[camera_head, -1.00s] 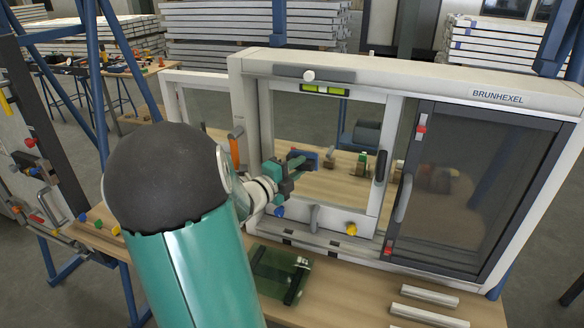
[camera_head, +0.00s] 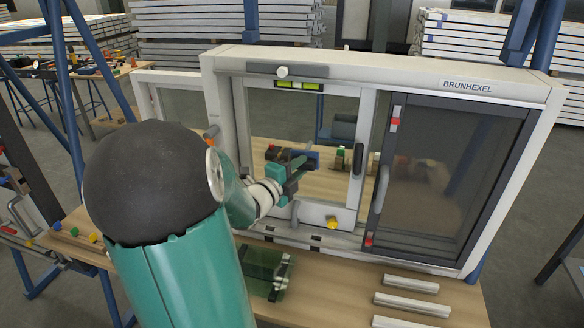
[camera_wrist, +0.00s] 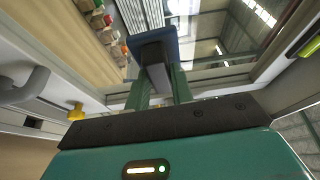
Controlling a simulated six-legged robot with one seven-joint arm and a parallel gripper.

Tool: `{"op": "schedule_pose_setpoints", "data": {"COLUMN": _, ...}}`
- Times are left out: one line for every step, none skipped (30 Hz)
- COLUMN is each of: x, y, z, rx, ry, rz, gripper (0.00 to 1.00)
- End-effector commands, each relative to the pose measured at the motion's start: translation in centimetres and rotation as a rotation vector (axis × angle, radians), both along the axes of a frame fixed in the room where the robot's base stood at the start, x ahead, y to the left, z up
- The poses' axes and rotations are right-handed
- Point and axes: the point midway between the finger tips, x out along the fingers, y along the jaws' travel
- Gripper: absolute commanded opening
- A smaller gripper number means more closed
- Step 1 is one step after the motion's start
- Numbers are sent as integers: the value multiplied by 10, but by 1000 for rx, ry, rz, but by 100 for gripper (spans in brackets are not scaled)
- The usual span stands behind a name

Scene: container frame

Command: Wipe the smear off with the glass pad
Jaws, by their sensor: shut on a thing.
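My gripper (camera_head: 298,165) is in front of the left pane (camera_head: 300,115) of the white window frame, in the pane's lower middle. It is shut on the grey handle of the glass pad (camera_head: 313,157), which has a blue face. In the wrist view, my gripper (camera_wrist: 158,82) has its two green fingers on either side of the handle, and the blue pad (camera_wrist: 157,36) shows beyond them. I cannot tell whether the pad touches the glass. I cannot make out the smear clearly in either view.
A dark sliding panel (camera_head: 450,170) with a grey handle (camera_head: 377,203) is to the right. A yellow knob (camera_head: 332,222) is low on the frame. A green glass plate (camera_head: 268,272) and white profiles (camera_head: 410,303) lie on the wooden bench (camera_head: 345,305).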

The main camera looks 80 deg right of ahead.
Motion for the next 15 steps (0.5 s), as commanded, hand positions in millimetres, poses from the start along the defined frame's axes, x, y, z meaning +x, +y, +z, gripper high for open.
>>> {"op": "schedule_pose_setpoints", "data": {"x": 0, "y": 0, "z": 0, "rx": 0, "ry": -1, "rz": 0, "gripper": 5}}
{"op": "schedule_pose_setpoints", "data": {"x": 0, "y": 0, "z": 1, "rx": 0, "ry": -1, "rz": 0, "gripper": 5}}
{"op": "schedule_pose_setpoints", "data": {"x": 0, "y": 0, "z": 3, "rx": -2, "ry": -1, "rz": 0, "gripper": 5}}
{"op": "schedule_pose_setpoints", "data": {"x": 0, "y": -1, "z": 4, "rx": -2, "ry": -2, "rz": 0, "gripper": 5}}
{"op": "schedule_pose_setpoints", "data": {"x": 0, "y": -1, "z": 6, "rx": -3, "ry": -3, "rz": 0, "gripper": 5}}
{"op": "schedule_pose_setpoints", "data": {"x": 0, "y": -1, "z": 9, "rx": -4, "ry": -3, "rz": 0, "gripper": 5}}
{"op": "schedule_pose_setpoints", "data": {"x": 0, "y": -2, "z": 11, "rx": -3, "ry": -2, "rz": 0, "gripper": 5}}
{"op": "schedule_pose_setpoints", "data": {"x": 0, "y": -2, "z": 14, "rx": -3, "ry": -2, "rz": 0, "gripper": 5}}
{"op": "schedule_pose_setpoints", "data": {"x": 0, "y": -2, "z": 17, "rx": -4, "ry": -3, "rz": 0, "gripper": 5}}
{"op": "schedule_pose_setpoints", "data": {"x": 0, "y": -2, "z": 19, "rx": -4, "ry": -3, "rz": 0, "gripper": 5}}
{"op": "schedule_pose_setpoints", "data": {"x": 0, "y": -3, "z": 21, "rx": -3, "ry": -2, "rz": 0, "gripper": 5}}
{"op": "schedule_pose_setpoints", "data": {"x": 0, "y": -3, "z": 23, "rx": -2, "ry": -2, "rz": 0, "gripper": 5}}
{"op": "schedule_pose_setpoints", "data": {"x": 0, "y": -3, "z": 23, "rx": -2, "ry": -1, "rz": 0, "gripper": 5}}
{"op": "schedule_pose_setpoints", "data": {"x": 0, "y": -3, "z": 24, "rx": -2, "ry": -1, "rz": 0, "gripper": 5}}
{"op": "schedule_pose_setpoints", "data": {"x": 1, "y": -3, "z": 24, "rx": 0, "ry": -1, "rz": 0, "gripper": 5}}
